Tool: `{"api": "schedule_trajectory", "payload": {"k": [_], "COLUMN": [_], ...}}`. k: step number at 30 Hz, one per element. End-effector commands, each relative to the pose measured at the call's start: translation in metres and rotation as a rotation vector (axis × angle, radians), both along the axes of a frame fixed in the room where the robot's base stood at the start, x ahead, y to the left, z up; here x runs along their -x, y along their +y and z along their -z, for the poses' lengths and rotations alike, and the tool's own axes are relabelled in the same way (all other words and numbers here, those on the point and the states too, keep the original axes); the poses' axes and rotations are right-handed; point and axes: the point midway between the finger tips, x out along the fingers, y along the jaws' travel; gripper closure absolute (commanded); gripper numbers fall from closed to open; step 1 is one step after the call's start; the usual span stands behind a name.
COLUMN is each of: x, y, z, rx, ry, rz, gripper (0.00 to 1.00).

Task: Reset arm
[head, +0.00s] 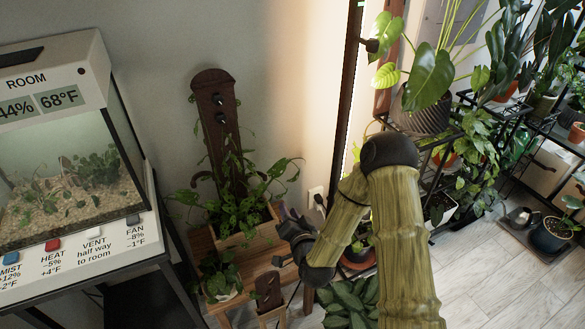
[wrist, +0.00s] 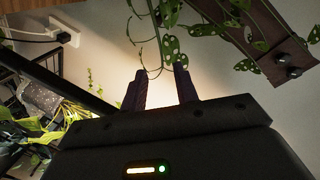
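My arm, bent at a dark elbow joint, reaches down and left in the head view. My gripper (head: 288,214) is beside the right side of the wooden planter box (head: 246,236) with leafy vines. In the wrist view my gripper (wrist: 161,76) has its two dark fingers apart, with only pale wall and a thin vine beyond showing between them. Nothing is held. Trailing vine leaves (wrist: 172,45) hang beyond the fingertips; I cannot tell whether any touches them. The dark wooden trellis board (head: 218,125) with black knobs rises behind the planter; it also shows in the wrist view (wrist: 265,40).
A terrarium (head: 70,165) with labelled buttons stands at left. A small potted plant (head: 220,278) is near the planter. A wall outlet (head: 317,197) is close to my gripper. Shelves of plants (head: 470,150) crowd the right. Open floor (head: 500,285) lies at lower right.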

Motion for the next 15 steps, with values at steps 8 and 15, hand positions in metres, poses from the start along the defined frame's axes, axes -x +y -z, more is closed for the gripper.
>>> {"api": "schedule_trajectory", "payload": {"k": [8,15], "x": [-0.001,0.003], "y": [-0.002,-0.021], "z": [-0.003,-0.011], "rx": [0.053,0.275], "ry": [0.028,0.167], "rz": [-0.025,-0.108], "gripper": [0.7,0.7]}}
